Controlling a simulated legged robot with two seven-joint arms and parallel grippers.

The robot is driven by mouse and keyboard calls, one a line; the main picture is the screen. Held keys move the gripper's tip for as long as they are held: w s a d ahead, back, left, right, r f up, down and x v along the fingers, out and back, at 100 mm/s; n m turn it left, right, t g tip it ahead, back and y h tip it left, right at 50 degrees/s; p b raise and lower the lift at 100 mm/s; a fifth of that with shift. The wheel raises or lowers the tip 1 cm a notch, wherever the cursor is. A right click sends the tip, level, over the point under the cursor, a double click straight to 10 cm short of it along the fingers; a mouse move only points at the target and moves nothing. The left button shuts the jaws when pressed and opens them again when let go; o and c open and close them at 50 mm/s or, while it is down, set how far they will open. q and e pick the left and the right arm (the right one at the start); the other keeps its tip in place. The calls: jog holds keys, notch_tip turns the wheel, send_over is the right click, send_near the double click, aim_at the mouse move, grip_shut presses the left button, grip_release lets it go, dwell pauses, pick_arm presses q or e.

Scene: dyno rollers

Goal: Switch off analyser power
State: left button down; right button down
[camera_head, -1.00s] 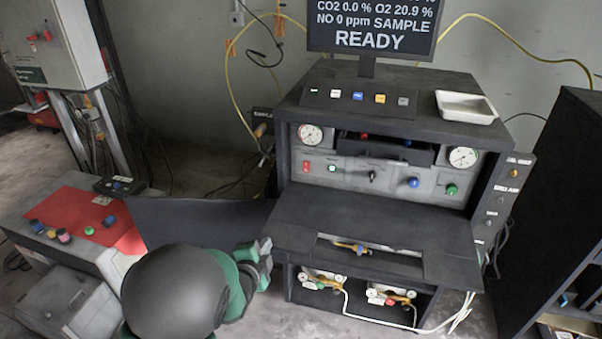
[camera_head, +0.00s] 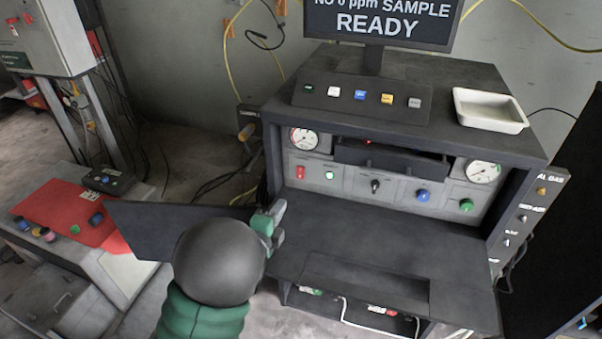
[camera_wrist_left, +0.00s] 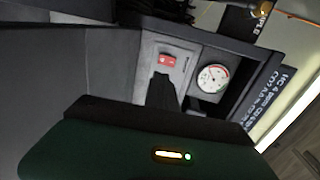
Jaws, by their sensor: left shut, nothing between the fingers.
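The analyser console (camera_head: 395,85) is a dark cabinet with a grey control panel. The red switch also shows in the left wrist view (camera_wrist_left: 168,61), just beyond the gripper's dark fingers. My left gripper (camera_head: 274,222) is shut and empty, at the shelf's left edge, below and left of the red switch and apart from it. My right gripper is not in view.
The dark shelf (camera_head: 380,255) juts out below the panel. A dark side panel (camera_head: 145,230) stands left of my left arm. A monitor reading READY (camera_head: 380,22) and a white tray (camera_head: 489,109) are on top. A red-topped bench (camera_head: 65,210) is at left.

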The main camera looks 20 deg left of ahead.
aim_at(298, 176)
pick_arm(q)
jog(key=shift+s+r, duration=0.5)
jog(key=shift+s, duration=0.1)
jog(key=w, duration=0.4)
jog(key=w+f, duration=0.1)
jog(key=w, duration=0.4)
jog(key=w+f, duration=0.1)
jog(key=w, duration=0.4)
jog(key=shift+w+d+f, duration=0.15)
jog(key=shift+d+f, duration=0.05)
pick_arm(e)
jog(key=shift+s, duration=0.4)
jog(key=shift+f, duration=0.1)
